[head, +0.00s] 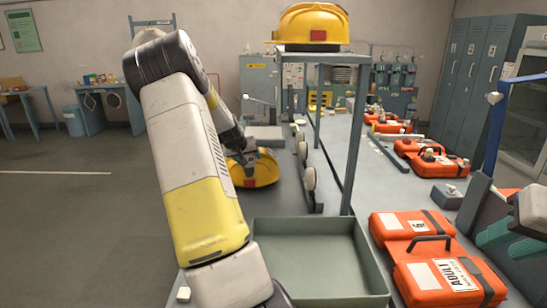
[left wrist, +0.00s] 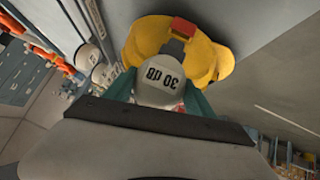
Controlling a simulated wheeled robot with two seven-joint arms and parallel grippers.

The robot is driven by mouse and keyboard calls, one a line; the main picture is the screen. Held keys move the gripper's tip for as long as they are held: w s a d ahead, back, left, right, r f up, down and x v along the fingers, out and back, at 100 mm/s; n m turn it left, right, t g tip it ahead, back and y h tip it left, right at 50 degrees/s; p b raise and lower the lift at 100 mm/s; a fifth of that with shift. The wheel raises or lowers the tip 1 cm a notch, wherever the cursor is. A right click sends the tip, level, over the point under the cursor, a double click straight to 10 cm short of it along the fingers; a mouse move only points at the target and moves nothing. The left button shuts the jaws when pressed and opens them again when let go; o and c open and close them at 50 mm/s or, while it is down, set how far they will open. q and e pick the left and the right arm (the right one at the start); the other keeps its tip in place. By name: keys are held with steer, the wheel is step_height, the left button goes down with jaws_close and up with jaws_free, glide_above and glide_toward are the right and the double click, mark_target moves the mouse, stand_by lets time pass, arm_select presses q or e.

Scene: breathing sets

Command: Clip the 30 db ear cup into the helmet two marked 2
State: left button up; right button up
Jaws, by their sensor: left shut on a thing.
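The ear cup marked 30 dB (left wrist: 162,82) is pale grey and sits between the green fingers of my left gripper (left wrist: 160,100), which is shut on it. Just beyond it in the left wrist view is a yellow helmet (left wrist: 215,60) with a red block and a dark grey part. The cup overlaps the helmet's side there; I cannot tell whether they touch. In the head view this helmet (head: 262,172) is low on the bench, partly behind my left arm. Another yellow helmet (head: 312,22) stands on the upper shelf. No number 2 is readable. My right gripper (head: 510,235) is partly in view at the right edge.
An empty grey-green tray (head: 262,232) is in front. Orange cases (head: 440,272) lie to its right, with more (head: 440,160) farther back. A shelf post (head: 357,140) rises beside the bench. Other pale round cups (head: 308,177) are along a rail right of the lower helmet.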

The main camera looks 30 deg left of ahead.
mark_target(248, 171)
arm_select(q)
steer(key=shift+f, duration=2.1)
steer(key=o, duration=1.5)
steer(key=v, duration=0.7)
steer(key=shift+s+d+r, duration=0.15)
steer(key=shift+s+r, duration=0.1)
steer(key=shift+s, duration=0.05)
